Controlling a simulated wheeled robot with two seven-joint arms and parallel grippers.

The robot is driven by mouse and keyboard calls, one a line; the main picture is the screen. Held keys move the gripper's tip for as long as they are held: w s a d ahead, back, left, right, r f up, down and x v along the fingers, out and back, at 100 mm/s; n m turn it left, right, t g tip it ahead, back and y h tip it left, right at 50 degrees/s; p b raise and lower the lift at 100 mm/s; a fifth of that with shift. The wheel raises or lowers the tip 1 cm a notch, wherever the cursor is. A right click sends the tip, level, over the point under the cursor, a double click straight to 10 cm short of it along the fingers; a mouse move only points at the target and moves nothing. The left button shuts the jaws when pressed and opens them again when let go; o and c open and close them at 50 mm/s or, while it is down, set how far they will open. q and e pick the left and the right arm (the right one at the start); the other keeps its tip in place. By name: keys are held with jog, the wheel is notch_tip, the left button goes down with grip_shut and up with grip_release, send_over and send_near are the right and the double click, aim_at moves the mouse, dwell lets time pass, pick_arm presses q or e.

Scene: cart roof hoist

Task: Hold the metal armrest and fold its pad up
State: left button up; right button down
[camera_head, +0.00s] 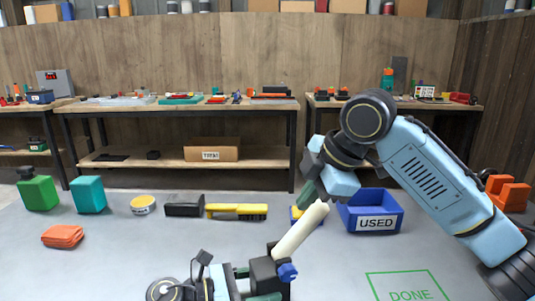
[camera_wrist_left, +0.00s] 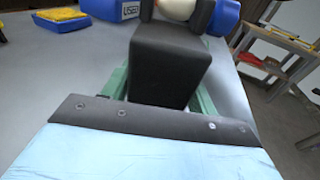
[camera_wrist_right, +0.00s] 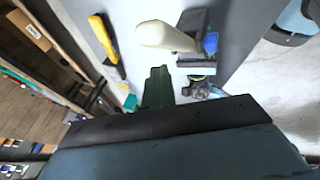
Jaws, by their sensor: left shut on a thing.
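The armrest is a dark block (camera_head: 266,276) with a blue knob (camera_head: 287,272) and a long cream pad (camera_head: 300,232). The pad slants up and to the right from the block in the head view. My left gripper (camera_head: 262,296) is shut on the dark block; the left wrist view shows the block (camera_wrist_left: 168,65) between its green fingers. My right gripper (camera_head: 308,194) is at the pad's upper end. Its green fingers (camera_wrist_right: 157,88) are together with nothing between them, beside the pad (camera_wrist_right: 165,36); I cannot tell whether they touch it.
A blue bin marked USED (camera_head: 372,212) stands right of the pad. A green DONE outline (camera_head: 408,288) marks bare tabletop at front right.

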jog(key=shift+a+r, duration=0.1)
jog(key=shift+a, duration=0.05)
dwell(0.3)
jog(key=shift+s+a+r, duration=0.25)
jog(key=shift+a+r, duration=0.25)
jog(key=shift+a, duration=0.1)
jog(key=shift+a, duration=0.1)
jog(key=shift+s+a+r, duration=0.2)
jog(key=shift+a+r, duration=0.35)
jog(key=shift+a, duration=0.05)
jog(key=shift+a+r, duration=0.1)
dwell(0.4)
jog(key=shift+s+a+r, duration=0.2)
jog(key=shift+a+r, duration=0.2)
jog(key=shift+a, duration=0.15)
jog(key=shift+r, duration=0.1)
jog(key=shift+s+a+r, duration=0.2)
jog(key=shift+a+r, duration=0.25)
jog(key=shift+a, duration=0.2)
jog(key=shift+a+r, duration=0.1)
dwell(0.3)
